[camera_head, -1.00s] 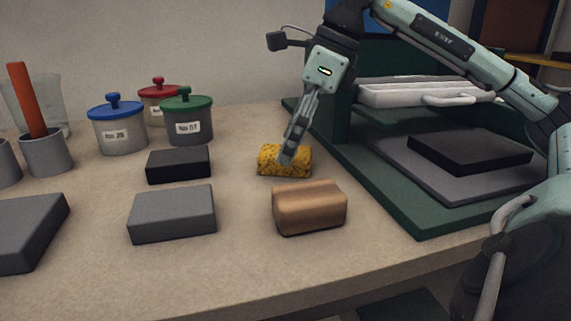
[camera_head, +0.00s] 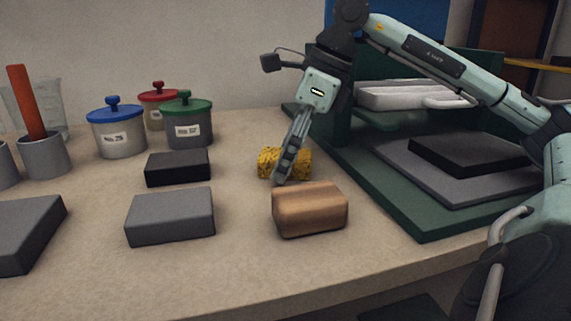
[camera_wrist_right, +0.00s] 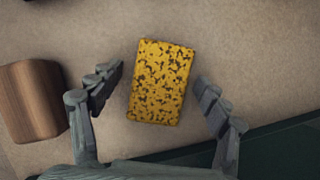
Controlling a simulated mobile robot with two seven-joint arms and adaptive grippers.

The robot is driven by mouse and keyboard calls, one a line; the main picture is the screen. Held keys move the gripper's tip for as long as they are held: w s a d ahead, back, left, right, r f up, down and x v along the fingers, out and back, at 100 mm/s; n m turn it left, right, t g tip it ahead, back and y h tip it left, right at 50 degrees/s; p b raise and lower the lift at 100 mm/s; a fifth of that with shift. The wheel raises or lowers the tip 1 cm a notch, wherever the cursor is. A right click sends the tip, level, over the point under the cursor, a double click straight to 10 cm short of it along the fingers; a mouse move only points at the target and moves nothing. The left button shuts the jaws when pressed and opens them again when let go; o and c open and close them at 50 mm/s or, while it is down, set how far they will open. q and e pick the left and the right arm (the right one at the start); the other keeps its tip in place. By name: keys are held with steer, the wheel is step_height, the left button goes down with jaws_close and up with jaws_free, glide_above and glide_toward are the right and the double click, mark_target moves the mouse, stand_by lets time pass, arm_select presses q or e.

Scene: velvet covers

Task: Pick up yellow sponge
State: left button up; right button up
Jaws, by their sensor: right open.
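The yellow sponge (camera_head: 268,164), with dark speckles, lies on the table behind the brown block. In the right wrist view the sponge (camera_wrist_right: 161,82) lies flat between the two spread fingers, with a gap on each side. My right gripper (camera_head: 281,178) is open and comes down over the sponge, hiding part of it in the head view. The right wrist view shows the open fingers of the right gripper (camera_wrist_right: 160,90) with nothing held. My left gripper is not in view.
A brown block (camera_head: 310,210) stands close in front of the sponge. A black block (camera_head: 178,168) and grey block (camera_head: 170,217) lie left. Lidded pots (camera_head: 187,122) stand behind them. A green rack (camera_head: 420,226) is close on the right.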

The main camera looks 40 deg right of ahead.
steer(key=c, duration=1)
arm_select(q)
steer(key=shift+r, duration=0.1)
arm_select(e)
steer(key=shift+r, duration=0.1)
steer(key=shift+c, duration=0.2)
